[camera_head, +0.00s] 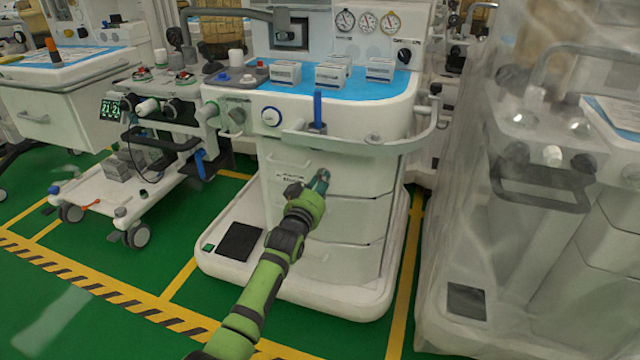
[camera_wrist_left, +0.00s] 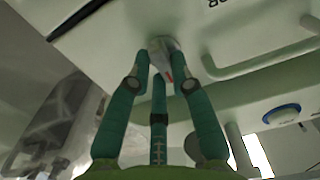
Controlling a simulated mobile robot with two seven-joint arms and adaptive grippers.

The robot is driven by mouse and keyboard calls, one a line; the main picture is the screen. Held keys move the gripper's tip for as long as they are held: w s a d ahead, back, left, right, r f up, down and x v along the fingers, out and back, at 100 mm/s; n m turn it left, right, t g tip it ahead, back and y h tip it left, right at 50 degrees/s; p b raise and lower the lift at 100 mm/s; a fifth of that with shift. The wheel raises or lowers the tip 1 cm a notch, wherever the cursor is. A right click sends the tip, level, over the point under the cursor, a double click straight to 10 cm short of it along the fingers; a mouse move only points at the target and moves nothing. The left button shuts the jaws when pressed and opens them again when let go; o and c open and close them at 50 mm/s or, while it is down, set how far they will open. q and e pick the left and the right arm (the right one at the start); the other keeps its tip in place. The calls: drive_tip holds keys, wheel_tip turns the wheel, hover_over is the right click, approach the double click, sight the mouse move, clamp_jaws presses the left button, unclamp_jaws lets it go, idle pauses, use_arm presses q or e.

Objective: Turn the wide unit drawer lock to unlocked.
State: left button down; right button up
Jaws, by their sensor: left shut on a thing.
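The wide unit (camera_head: 340,230) is the white cart in the middle of the head view, with several drawers in its front. My left gripper (camera_head: 322,178) is at the upper drawer front. In the left wrist view my left gripper (camera_wrist_left: 164,75) has its green fingers closed around the small pale drawer lock (camera_wrist_left: 163,45). A small red mark shows on the lock between the fingertips. In the head view the gripper hides the lock. My right gripper is in neither view.
A curved rail (camera_head: 355,146) runs across the cart front above my gripper. A blue work surface (camera_head: 345,88) with several white boxes lies above it. A plastic-covered cart (camera_head: 540,230) stands to the right. A smaller trolley (camera_head: 110,195) stands to the left.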

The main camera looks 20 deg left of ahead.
use_arm(q)
drive_tip(key=c, duration=1.1)
unclamp_jaws()
drive_tip(key=s, duration=1.2)
drive_tip(key=shift+a, duration=0.2)
